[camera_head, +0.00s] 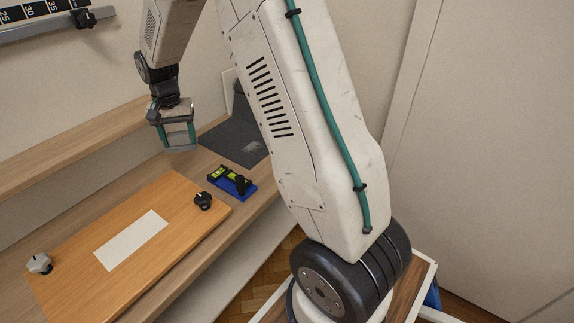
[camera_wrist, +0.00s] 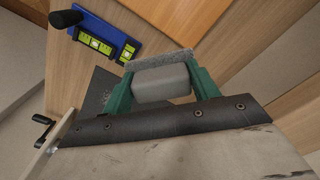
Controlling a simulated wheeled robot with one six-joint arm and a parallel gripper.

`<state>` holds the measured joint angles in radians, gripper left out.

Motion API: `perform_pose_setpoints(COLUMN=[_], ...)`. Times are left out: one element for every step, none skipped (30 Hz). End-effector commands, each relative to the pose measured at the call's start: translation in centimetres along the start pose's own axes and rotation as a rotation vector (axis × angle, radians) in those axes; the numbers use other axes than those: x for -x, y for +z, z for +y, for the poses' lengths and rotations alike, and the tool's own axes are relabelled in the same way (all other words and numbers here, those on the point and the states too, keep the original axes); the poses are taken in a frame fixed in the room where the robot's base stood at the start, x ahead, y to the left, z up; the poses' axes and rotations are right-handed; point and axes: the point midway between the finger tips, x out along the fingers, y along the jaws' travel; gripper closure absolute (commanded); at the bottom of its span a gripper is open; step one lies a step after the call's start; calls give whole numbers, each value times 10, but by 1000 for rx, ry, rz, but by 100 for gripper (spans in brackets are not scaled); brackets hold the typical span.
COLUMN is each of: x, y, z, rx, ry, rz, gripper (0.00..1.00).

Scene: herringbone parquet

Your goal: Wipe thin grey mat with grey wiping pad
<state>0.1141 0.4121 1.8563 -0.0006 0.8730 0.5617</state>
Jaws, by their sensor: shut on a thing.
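The thin grey mat (camera_head: 236,141) is dark and lies flat on the wooden bench near the wall, with a paler smudge on its right part. My arm hides part of it. In the wrist view a piece of the mat (camera_wrist: 101,88) shows beyond my gripper. My gripper (camera_head: 178,136) has green fingers and is shut on the grey wiping pad (camera_head: 181,149). It holds the pad above the bench, left of the mat in the head view. In the wrist view the pad (camera_wrist: 162,82) sits between the green fingers of my gripper (camera_wrist: 160,88).
A blue spirit level (camera_head: 231,181) with yellow vials lies in front of the mat. An orange-brown board (camera_head: 175,205) with a white sheet (camera_head: 131,240) and two knobs lies at the left front. A wooden shelf (camera_head: 75,145) runs along the wall.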

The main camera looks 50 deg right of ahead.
Motion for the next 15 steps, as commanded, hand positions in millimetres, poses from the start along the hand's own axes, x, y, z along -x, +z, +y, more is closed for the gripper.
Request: perform_pose_setpoints(x=[-6,-10,-15,-20,-24,-30,-34,-38,-44,-49,-53,-58,-63,-66,-71], y=[-4,-6,-8,-8,-8,-6,-5,-2,3,8,13,21,28,36,46], z=[28,44,66,82,100,123,141,158,182,199,217,239,255,270,288], rx=[-126,-212,-328,-419,-513,-643,-743,-845,-984,-1090,-1196,-1338,-1444,-1546,-1677], ry=[2,2,2,2,3,3,2,2,2,3,3,2,3,3,3], rz=[-3,-2,-3,-2,-3,-3,-3,-3,-3,-3,-3,-3,-3,-3,-2], gripper=[63,63,63,63,63,63,63,63,63,63,63,63,63,63,63])
